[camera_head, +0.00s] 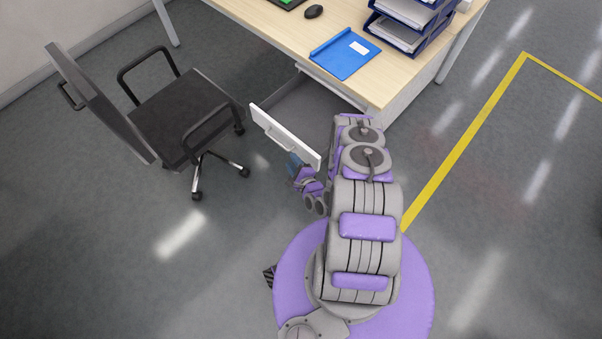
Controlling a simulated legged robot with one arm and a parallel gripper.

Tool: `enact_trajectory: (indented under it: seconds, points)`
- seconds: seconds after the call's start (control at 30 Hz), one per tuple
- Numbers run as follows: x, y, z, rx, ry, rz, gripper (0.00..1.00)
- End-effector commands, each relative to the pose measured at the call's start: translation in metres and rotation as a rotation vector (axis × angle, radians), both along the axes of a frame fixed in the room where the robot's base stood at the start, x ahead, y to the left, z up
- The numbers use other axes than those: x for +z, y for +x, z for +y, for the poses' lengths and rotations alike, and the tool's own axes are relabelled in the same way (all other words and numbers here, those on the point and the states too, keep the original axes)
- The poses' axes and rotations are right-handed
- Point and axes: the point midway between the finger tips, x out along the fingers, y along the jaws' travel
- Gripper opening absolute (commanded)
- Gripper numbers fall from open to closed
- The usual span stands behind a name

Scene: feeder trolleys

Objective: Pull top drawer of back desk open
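The desk (290,30) has a light wood top and stands at the top of the view. Its top drawer (310,104) is pulled out, and part of its grey inside shows. The drawer's white front panel (268,122) stands well clear of the desk body, with a pale handle on its outer face. My gripper (295,163) is at the lower edge of this panel, close to the handle. The fingers are small and partly hidden, so I cannot tell whether they are open, shut or touching the handle. My purple and grey arm covers the drawer's right side.
A black office chair (175,108) stands left of the drawer, with a gap of floor between. A blue folder (345,54), a mouse (314,11) and blue paper trays (405,25) are on the desk. A yellow floor line (465,140) runs at right; the floor there is clear.

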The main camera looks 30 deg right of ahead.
Motion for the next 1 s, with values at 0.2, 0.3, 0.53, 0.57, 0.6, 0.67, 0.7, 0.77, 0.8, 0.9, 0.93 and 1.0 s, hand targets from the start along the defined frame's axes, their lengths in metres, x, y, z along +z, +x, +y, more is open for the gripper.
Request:
enact_trajectory:
  seconds: [0.2, 0.3, 0.53, 0.57, 0.6, 0.67, 0.7, 0.77, 0.8, 0.9, 0.93, 1.0]
  points:
    - [0.007, -0.042, -0.003, -0.009, 0.005, 0.003, 0.38]
    - [0.008, -0.051, -0.003, -0.004, 0.002, 0.004, 0.38]
    - [0.013, -0.064, -0.003, -0.003, 0.001, 0.0, 0.38]
    - [0.013, -0.064, -0.003, -0.002, 0.002, 0.0, 0.38]
    - [0.013, -0.065, -0.003, -0.002, 0.002, 0.0, 0.38]
    - [0.014, -0.065, -0.002, -0.001, 0.002, -0.001, 0.38]
    - [0.014, -0.065, -0.002, 0.0, 0.001, -0.001, 0.38]
    - [0.014, -0.065, -0.002, -0.001, 0.001, -0.001, 0.38]
    - [0.014, -0.065, -0.002, -0.001, 0.001, -0.001, 0.38]
    - [0.014, -0.065, -0.002, -0.001, 0.001, -0.001, 0.38]
    - [0.014, -0.065, -0.002, -0.001, 0.001, -0.001, 0.38]
    - [0.014, -0.065, -0.003, -0.001, 0.001, -0.001, 0.38]
